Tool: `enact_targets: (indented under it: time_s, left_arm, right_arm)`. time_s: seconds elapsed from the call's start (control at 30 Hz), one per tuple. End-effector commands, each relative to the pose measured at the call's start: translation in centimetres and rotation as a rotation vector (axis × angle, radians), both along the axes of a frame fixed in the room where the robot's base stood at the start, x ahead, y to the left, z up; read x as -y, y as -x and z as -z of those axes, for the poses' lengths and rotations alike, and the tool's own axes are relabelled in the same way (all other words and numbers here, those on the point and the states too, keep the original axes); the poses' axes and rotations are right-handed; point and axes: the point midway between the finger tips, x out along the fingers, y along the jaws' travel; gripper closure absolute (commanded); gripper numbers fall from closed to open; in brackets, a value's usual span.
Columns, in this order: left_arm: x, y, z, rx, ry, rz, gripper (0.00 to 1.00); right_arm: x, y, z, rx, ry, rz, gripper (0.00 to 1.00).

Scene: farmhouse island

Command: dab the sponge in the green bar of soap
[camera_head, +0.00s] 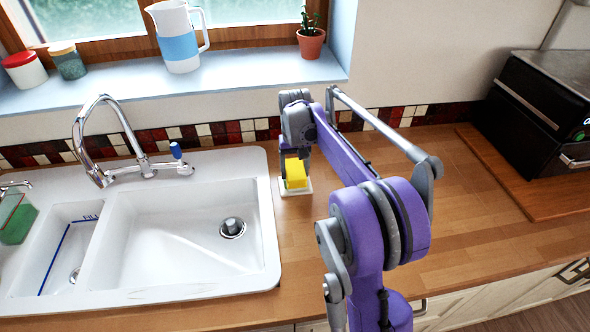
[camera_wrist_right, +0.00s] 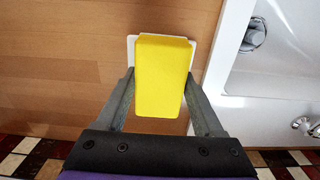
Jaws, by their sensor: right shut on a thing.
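A yellow sponge (camera_head: 296,174) is between the fingers of my right gripper (camera_head: 294,165), at or just above a small white dish (camera_head: 306,189) on the counter right of the sink. In the right wrist view the sponge (camera_wrist_right: 162,75) fills the space between both fingers of the gripper (camera_wrist_right: 162,90), which is shut on it. The white dish's rim (camera_wrist_right: 131,48) shows behind it. I cannot tell whether the sponge still touches the dish. A green block (camera_head: 18,225), perhaps the soap, is at the far left edge by the small basin, partly cut off. My left gripper is out of view.
A white double sink (camera_head: 262,225) with a chrome faucet (camera_head: 100,140) lies left of my right gripper. A pitcher (camera_head: 178,45), two jars and a potted plant (camera_head: 311,38) stand on the windowsill. A black oven (camera_head: 530,110) is at right. The counter between is clear.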

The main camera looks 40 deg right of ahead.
Motion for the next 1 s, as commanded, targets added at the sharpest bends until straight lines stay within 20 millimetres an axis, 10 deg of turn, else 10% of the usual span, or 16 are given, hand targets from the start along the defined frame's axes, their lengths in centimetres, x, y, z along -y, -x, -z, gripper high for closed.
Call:
enact_targets:
  time_s: [1.0]
  left_arm:
    - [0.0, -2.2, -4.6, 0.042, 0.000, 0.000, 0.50]
  right_arm:
    - [0.0, 0.0, -7.1, 0.000, 0.000, 0.000, 0.75]
